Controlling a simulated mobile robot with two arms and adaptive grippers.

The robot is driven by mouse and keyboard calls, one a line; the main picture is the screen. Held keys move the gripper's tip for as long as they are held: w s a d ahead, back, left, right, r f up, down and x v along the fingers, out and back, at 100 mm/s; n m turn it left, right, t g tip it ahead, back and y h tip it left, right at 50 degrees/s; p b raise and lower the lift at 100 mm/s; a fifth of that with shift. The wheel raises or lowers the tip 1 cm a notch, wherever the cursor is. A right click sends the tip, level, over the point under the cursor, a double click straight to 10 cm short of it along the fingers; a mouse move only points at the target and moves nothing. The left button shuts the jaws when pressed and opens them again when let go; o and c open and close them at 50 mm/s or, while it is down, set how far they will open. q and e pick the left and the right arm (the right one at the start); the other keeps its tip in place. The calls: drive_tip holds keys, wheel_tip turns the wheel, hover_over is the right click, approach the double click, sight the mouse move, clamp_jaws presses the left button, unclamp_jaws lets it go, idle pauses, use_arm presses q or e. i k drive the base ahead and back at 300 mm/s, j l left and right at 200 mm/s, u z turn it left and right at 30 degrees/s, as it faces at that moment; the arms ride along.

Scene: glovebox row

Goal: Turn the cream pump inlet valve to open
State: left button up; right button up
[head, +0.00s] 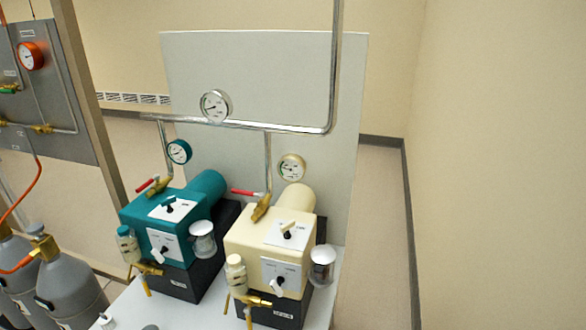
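The cream pump (245,237) sits on a dark base at the right end of the bench. A brass valve (261,208) joins its top to a vertical metal pipe. This valve's red lever (245,192) sticks out to the left, roughly crosswise to the pipe. Lettering on both panels is too small to read. Neither of my grippers is in view.
A teal pump (141,213) stands close on the left, with its own red-levered brass valve (160,186). A glass jar (322,264) hangs at the cream pump's right. Grey gas cylinders (70,285) stand at lower left. Floor (375,230) to the right is clear.

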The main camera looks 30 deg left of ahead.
sight(261, 195)
drive_tip(key=j+u, duration=0.1)
drive_tip(key=j, duration=0.35)
drive_tip(key=i+j+u, duration=0.15)
drive_tip(key=j, duration=0.3)
drive_tip(key=i+j+u, duration=0.1)
drive_tip(key=j, duration=0.35)
drive_tip(key=i+j+u, duration=0.1)
drive_tip(key=j, duration=0.35)
drive_tip(key=k+j, duration=0.1)
drive_tip(key=j, duration=0.25)
drive_tip(key=k+j, duration=0.1)
drive_tip(key=j, duration=0.3)
